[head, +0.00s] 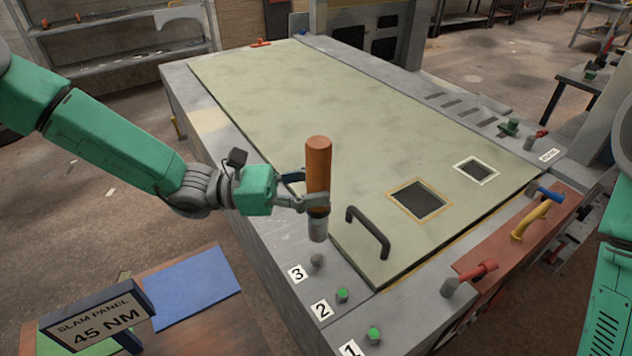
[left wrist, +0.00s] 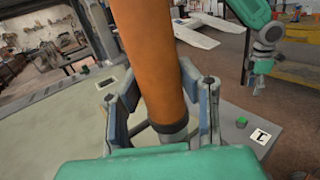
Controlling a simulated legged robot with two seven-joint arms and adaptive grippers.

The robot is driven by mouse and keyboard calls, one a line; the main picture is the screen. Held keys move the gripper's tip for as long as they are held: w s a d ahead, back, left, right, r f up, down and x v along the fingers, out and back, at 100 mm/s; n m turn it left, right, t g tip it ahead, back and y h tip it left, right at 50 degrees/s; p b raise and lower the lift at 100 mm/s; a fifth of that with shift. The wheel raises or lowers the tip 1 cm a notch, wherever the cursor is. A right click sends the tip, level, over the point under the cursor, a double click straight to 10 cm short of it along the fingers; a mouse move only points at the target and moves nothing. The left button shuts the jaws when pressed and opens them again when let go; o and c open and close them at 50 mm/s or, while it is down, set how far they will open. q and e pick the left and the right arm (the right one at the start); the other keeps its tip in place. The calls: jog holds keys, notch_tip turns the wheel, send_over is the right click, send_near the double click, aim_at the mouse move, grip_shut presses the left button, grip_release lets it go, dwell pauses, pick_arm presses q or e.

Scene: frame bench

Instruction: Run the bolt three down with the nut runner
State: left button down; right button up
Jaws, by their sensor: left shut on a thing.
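The nut runner (head: 318,165) is an orange cylinder with a grey socket at its lower end. It stands upright in my left gripper (head: 312,200), which is shut around its lower part. In the left wrist view, the orange body (left wrist: 152,60) is between the two fingers (left wrist: 160,118). Bolt three (head: 317,260) is a grey head beside the "3" label (head: 298,273), just below the socket in the head view. The socket looks apart from it. Bolt two (head: 343,295) and bolt one (head: 374,335) have green tops.
A pale green panel (head: 300,100) with a black handle (head: 368,232) covers the bench. A red-brown strip (head: 500,250) at right carries a yellow-handled tool (head: 530,220). A "SLAM PANEL 45 NM" sign (head: 98,320) and blue mat (head: 195,287) are at lower left.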

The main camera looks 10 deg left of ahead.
aim_at(316, 215)
pick_arm(q)
jog(key=shift+r, duration=0.1)
jog(key=shift+w+f, duration=0.1)
jog(key=shift+f, duration=0.15)
jog(key=f+b, duration=0.2)
jog(key=shift+a+f, duration=0.3)
jog(key=shift+a, duration=0.1)
jog(key=f+b, duration=0.3)
jog(key=shift+d+f, duration=0.3)
jog(key=shift+a, duration=0.15)
jog(key=shift+d, duration=0.2)
jog(key=shift+a+b, duration=0.1)
jog(key=shift+b, duration=0.2)
